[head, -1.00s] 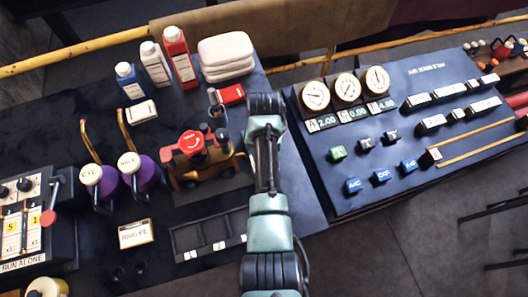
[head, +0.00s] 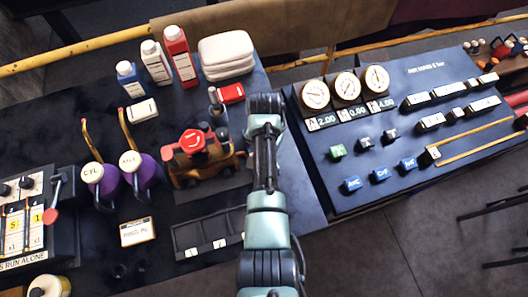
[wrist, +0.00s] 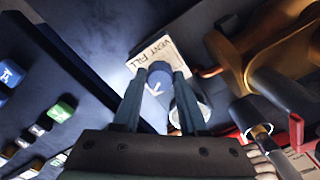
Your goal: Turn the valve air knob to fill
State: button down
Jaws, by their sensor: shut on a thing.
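The valve air knob (wrist: 159,76) is a small dark blue round knob with a white mark on its face. It stands in front of a pale plate (wrist: 150,50) lettered VENT and FILL in the wrist view. My gripper (wrist: 158,88) is shut on the knob, one finger on each side of it. I cannot tell for sure which word the white mark points to. In the head view my arm hides the knob, the plate and my fingertips.
A toy-like engine with a red top (head: 194,143) stands left of my arm. A sloped panel with gauges (head: 346,86) and coloured buttons (head: 380,174) stands to the right. Bottles (head: 180,60), a white cloth stack (head: 226,55) and purple oil cans (head: 142,170) are at the left.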

jog(key=shift+c, duration=2.2)
grip_release()
jog(key=shift+r, duration=0.1)
notch_tip(320, 180, up, 13)
jog(key=b, duration=0.1)
jog(key=shift+b, duration=0.3)
